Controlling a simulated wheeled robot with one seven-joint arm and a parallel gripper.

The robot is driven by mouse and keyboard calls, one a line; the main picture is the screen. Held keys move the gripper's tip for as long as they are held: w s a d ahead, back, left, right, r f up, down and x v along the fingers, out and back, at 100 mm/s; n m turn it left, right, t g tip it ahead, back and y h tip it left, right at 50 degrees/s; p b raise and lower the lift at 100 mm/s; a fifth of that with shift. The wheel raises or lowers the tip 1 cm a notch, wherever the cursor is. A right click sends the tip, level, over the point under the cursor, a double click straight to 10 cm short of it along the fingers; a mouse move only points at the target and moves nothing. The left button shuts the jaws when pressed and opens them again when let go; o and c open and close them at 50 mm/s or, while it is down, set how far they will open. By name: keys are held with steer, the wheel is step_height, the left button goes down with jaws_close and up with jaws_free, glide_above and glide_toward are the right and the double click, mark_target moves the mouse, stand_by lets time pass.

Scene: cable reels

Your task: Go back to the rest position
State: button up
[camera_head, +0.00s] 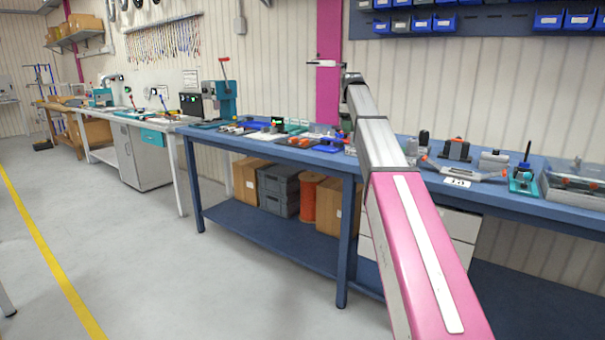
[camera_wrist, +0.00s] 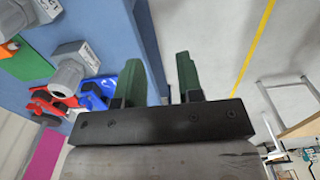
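My gripper (camera_wrist: 159,80) shows in the wrist view as two dark green fingers standing apart with a clear gap. Nothing is between them; only the blue bench edge and grey floor show behind. In the head view my pink and grey arm reaches forward over the blue workbench (camera_head: 268,151). The gripper's fingers cannot be made out clearly there.
In the wrist view, red tools (camera_wrist: 46,104), a blue tool (camera_wrist: 95,92) and grey cylindrical parts (camera_wrist: 70,68) lie left of the fingers. Several tools and a grey tray (camera_head: 575,188) crowd the bench. Open floor (camera_head: 130,230) lies at left.

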steer(key=s+f+m, duration=0.2)
steer(key=s+f, duration=0.3)
steer(key=f, duration=0.5)
steer(key=s+f+m, duration=0.1)
steer(key=s+f, duration=0.4)
steer(key=f, duration=0.6)
steer(key=s+f+m, duration=0.2)
steer(key=s+f, duration=0.2)
steer(key=f, duration=0.6)
steer(key=s+f+m, duration=0.5)
steer(key=s+f, duration=1.4)
steer(key=s, duration=0.4)
steer(key=shift+d+f+m, duration=0.15)
steer(key=shift+f+m, duration=0.1)
steer(key=shift+m, duration=0.15)
